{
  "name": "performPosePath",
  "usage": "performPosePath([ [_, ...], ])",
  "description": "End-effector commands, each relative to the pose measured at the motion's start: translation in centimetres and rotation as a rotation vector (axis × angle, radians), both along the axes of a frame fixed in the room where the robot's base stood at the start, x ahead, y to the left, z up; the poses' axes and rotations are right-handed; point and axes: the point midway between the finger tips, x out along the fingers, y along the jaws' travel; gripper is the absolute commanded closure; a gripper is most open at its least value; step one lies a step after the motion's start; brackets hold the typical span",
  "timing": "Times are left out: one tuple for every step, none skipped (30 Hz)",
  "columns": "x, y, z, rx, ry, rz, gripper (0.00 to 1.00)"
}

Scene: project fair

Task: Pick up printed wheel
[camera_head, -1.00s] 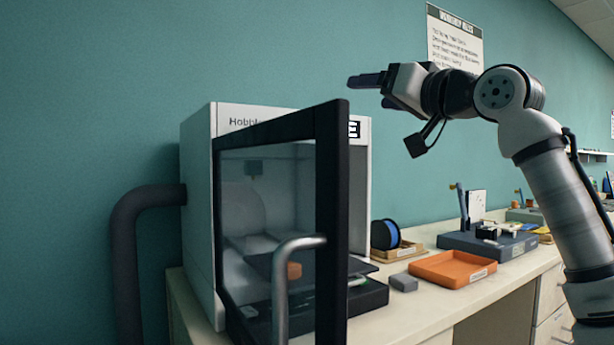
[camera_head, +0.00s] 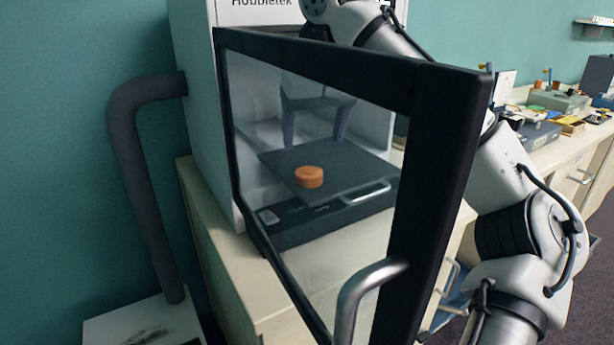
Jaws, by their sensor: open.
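The printed wheel (camera_head: 309,177) is a small orange disc lying flat on the dark print plate (camera_head: 350,170) inside the 3D printer (camera_head: 195,110). I see it through the glass of the printer's open door (camera_head: 447,150). My gripper (camera_head: 314,140) also shows through the glass, inside the printer, fingers pointing down and apart. It is above the plate, just over and slightly behind the wheel in the picture, empty and not touching it. The door's top frame hides part of my wrist.
The black-framed door stands open toward me, with a metal handle (camera_head: 357,295) at its front. A dark pipe (camera_head: 135,160) runs down the printer's left side. The counter (camera_head: 225,260) is bare in front; parts and boxes (camera_head: 565,115) stand farther right.

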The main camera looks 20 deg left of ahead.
Motion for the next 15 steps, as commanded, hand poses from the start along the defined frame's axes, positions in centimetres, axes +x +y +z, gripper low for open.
performPosePath([
  [0.2,0.1,-0.9,-0.001,0.000,0.000,0.28],
  [0.3,0.2,-1.3,-0.001,0.000,-0.001,0.28],
  [0.4,0.3,-1.7,-0.001,0.000,-0.001,0.28],
  [0.4,0.3,-2.0,-0.001,0.000,-0.001,0.28],
  [0.5,0.4,-2.1,0.001,-0.001,-0.001,0.28],
  [0.5,0.4,-2.3,0.001,-0.002,0.000,0.28],
  [0.5,0.5,-2.5,0.001,-0.002,0.000,0.28],
  [0.5,0.5,-2.7,0.001,-0.002,0.000,0.28],
  [0.6,0.5,-3.0,0.000,-0.001,0.000,0.28],
  [0.6,0.5,-3.3,-0.001,-0.002,-0.001,0.28],
  [0.7,0.5,-3.6,0.000,-0.003,-0.001,0.28],
  [0.7,0.5,-4.3,-0.002,-0.002,-0.002,0.28],
  [0.8,0.6,-4.8,-0.001,-0.002,-0.002,0.28],
  [0.8,0.6,-5.2,-0.002,-0.002,-0.002,0.28],
  [0.9,0.7,-5.8,-0.001,-0.002,-0.001,0.28],
])
